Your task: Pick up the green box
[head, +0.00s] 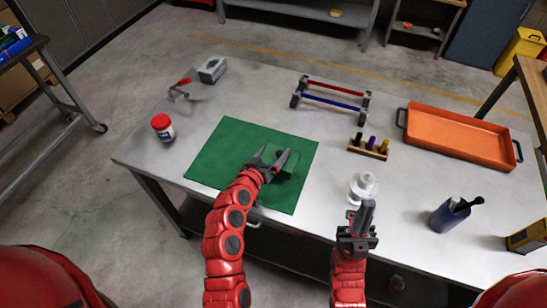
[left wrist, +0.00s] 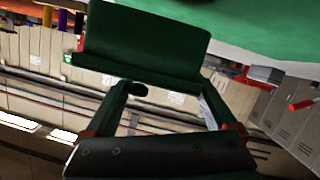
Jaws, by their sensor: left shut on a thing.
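The green box (head: 288,165) is at the green mat (head: 227,148) on the grey table, partly hidden behind my left gripper (head: 270,163). My left gripper is shut on the box. In the left wrist view the box (left wrist: 140,42) sits at the fingertips (left wrist: 165,95), with the mat (left wrist: 265,22) beyond it. I cannot tell whether the box touches the mat. My right gripper (head: 359,222) is over the front part of the table, near a white round object (head: 362,187); its finger gap is unclear.
A red-lidded jar (head: 162,127) stands left of the mat. A wooden holder with coloured pegs (head: 368,148), a rack with red and blue bars (head: 331,97) and an orange tray (head: 459,137) are to the right.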

